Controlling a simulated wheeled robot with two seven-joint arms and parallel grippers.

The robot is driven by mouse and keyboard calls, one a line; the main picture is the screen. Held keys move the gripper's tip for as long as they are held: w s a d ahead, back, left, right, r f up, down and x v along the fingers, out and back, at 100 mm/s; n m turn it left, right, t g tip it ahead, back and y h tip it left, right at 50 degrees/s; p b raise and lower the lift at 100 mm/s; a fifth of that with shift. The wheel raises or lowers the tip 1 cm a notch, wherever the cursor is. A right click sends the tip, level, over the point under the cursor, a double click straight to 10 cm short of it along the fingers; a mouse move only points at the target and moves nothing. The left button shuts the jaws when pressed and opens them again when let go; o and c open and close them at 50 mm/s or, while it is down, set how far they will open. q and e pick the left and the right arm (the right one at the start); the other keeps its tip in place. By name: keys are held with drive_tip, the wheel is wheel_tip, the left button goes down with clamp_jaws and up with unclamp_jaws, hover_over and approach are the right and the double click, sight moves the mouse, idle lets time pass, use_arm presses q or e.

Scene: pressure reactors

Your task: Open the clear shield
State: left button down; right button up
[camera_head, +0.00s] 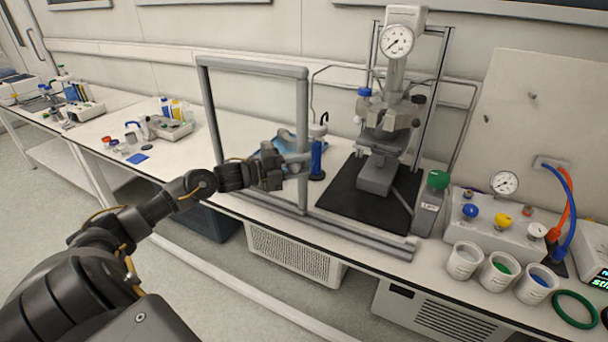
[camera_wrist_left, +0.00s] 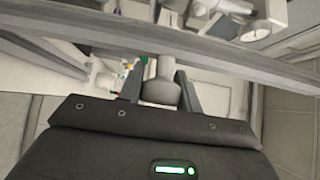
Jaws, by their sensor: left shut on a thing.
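The clear shield (camera_head: 302,110) is a see-through pane in a grey frame. It stands upright on the bench at the left of the pressure reactor (camera_head: 382,140), and the reactor's front is uncovered. A pale handle (camera_head: 297,158) sits on the frame's right upright. My left gripper (camera_head: 277,168) is shut on this handle. In the left wrist view the round grey handle (camera_wrist_left: 160,92) lies between the two dark fingers, and the grey frame bar (camera_wrist_left: 190,48) crosses behind it. My right gripper is not in view.
A grey rail (camera_head: 365,238) runs along the bench's front edge before the reactor. Several cups (camera_head: 464,260) and a valve panel (camera_head: 500,222) stand at right. A blue-handled tool (camera_head: 317,158) stands just right of the handle. Small lab items (camera_head: 165,127) are at left.

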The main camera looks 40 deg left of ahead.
use_arm(q)
drive_tip(key=shift+a+f, duration=0.1)
drive_tip(key=shift+a, duration=0.2)
drive_tip(key=c, duration=1)
unclamp_jaws()
drive_tip(key=shift+s, duration=0.1)
drive_tip(key=b+v, duration=0.2)
drive_tip(key=v, duration=0.6)
drive_tip(key=shift+s+a, duration=0.2)
drive_tip(key=shift+s, duration=0.05)
drive_tip(key=shift+v, duration=1.1)
